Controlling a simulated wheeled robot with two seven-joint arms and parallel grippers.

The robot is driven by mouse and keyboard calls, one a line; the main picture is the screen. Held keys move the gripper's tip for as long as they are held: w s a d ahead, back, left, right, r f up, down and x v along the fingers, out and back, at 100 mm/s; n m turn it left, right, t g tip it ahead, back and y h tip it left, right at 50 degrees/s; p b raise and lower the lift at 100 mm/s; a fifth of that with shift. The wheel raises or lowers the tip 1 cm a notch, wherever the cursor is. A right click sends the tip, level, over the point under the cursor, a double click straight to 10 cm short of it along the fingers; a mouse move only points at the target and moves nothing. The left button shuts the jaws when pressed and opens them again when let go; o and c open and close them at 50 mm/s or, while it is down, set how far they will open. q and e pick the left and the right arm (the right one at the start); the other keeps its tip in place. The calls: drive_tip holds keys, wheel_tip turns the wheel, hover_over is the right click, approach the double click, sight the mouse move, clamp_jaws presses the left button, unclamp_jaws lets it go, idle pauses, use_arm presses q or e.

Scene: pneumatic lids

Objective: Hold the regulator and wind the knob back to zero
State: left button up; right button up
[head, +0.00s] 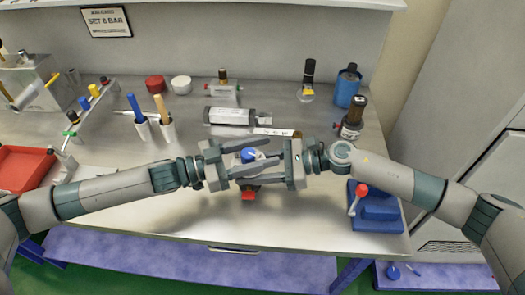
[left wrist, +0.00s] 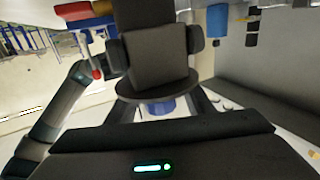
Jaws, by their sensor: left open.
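The regulator's blue knob (head: 249,155) is at the middle of the bench, between my facing grippers. A red part (head: 248,194) shows just below it, and the rest of the regulator's body is mostly hidden. My left gripper (head: 268,151) comes from the left, open, with its fingers either side of the knob; I cannot tell whether they touch it. My right gripper (head: 262,175) comes from the right, low beside the regulator; its fingers are partly hidden and its grip is unclear. In the left wrist view the blue knob (left wrist: 158,107) sits between the left fingers, below a dark block.
A sign (head: 106,21) reads "SET 6 BAR". A grey cylinder (head: 230,116) lies behind the grippers. A blue bottle (head: 347,86) stands back right, and a blue block with a red-knobbed lever (head: 376,209) front right. A red bin (head: 22,166) is far left. The front bench edge is clear.

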sight(251, 150)
use_arm(q)
drive_tip(key=shift+d, duration=0.2)
drive_tip(key=c, duration=1.1)
drive_tip(key=shift+o, duration=0.2)
drive_tip(key=shift+w+n+t+y, duration=0.15)
drive_tip(key=shift+n+t+y, duration=0.35)
drive_tip(key=shift+t, duration=0.4)
drive_tip(key=shift+w+n+t+y, duration=0.1)
drive_tip(key=shift+n+t+y, duration=0.2)
drive_tip(key=shift+n+t, duration=0.5)
drive_tip(key=n+t+y, duration=0.2)
drive_tip(key=t+y, duration=0.1)
drive_tip(key=shift+w+a+r+n+t, duration=0.1)
drive_tip(key=shift+w+a+n+t, duration=0.2)
drive_tip(key=shift+w+n, duration=0.1)
drive_tip(key=n+t+y, duration=0.2)
drive_tip(key=y, duration=0.1)
drive_tip(key=a+n+y, duration=0.1)
drive_tip(key=y, duration=0.1)
drive_tip(key=shift+w+n+t, duration=0.3)
drive_tip(key=shift+w+t, duration=0.05)
drive_tip(key=shift+t, duration=0.05)
drive_tip(key=shift+w+a+n+t+y, duration=0.1)
drive_tip(key=shift+a+n+t+y, duration=0.1)
drive_tip(key=shift+n+y, duration=0.45)
drive_tip(key=shift+w+a+n+t+y, duration=0.1)
drive_tip(key=shift+a+n+t+y, duration=0.2)
drive_tip(key=shift+y, duration=0.85)
use_arm(e)
drive_tip(key=shift+f, duration=0.1)
